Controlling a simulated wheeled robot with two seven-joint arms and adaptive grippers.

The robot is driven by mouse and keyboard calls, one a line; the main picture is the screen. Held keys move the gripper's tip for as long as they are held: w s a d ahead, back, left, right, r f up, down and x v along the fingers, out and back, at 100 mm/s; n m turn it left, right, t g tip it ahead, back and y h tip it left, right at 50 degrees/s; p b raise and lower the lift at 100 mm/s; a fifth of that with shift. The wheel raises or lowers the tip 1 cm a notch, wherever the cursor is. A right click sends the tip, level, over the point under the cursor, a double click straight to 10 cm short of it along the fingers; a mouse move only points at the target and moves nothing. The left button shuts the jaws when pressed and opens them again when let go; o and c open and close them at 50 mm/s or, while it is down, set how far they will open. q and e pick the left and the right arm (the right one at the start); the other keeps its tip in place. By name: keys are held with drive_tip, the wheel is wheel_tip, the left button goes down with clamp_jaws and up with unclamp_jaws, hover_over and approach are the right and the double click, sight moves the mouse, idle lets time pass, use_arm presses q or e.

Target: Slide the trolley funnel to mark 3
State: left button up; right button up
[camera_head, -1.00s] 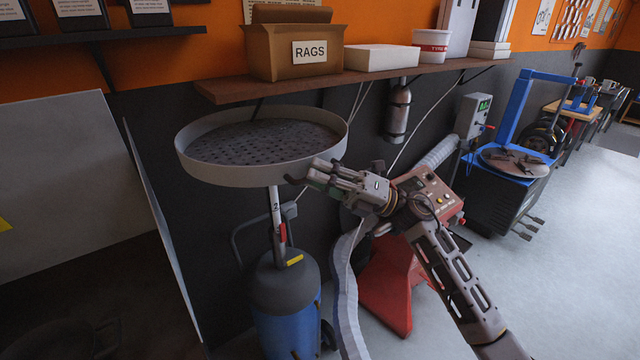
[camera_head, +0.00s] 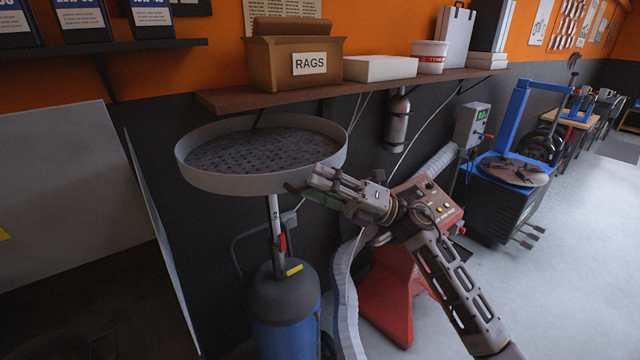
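The trolley funnel is a wide round grey pan (camera_head: 262,185) with a perforated dark plate inside. It stands on a pale post (camera_head: 275,215) above a blue drain trolley (camera_head: 285,318). A numeral 2 shows on the post, with a red part and a yellow label lower down. My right gripper (camera_head: 305,188) is at the pan's right rim, its fingers pointing left. The fingertips overlap the rim in the picture; I cannot tell whether they touch or grip it. My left gripper is out of view.
A wooden shelf (camera_head: 240,101) with a RAGS box (camera_head: 295,60) runs behind and above the pan. A red machine (camera_head: 385,300) and a pale hose (camera_head: 344,290) stand right of the trolley. A grey panel (camera_head: 70,190) stands at left. Open floor lies far right.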

drive_tip(key=v, duration=1.1)
drive_tip(key=shift+d, duration=0.4)
drive_tip(key=shift+f, duration=0.15)
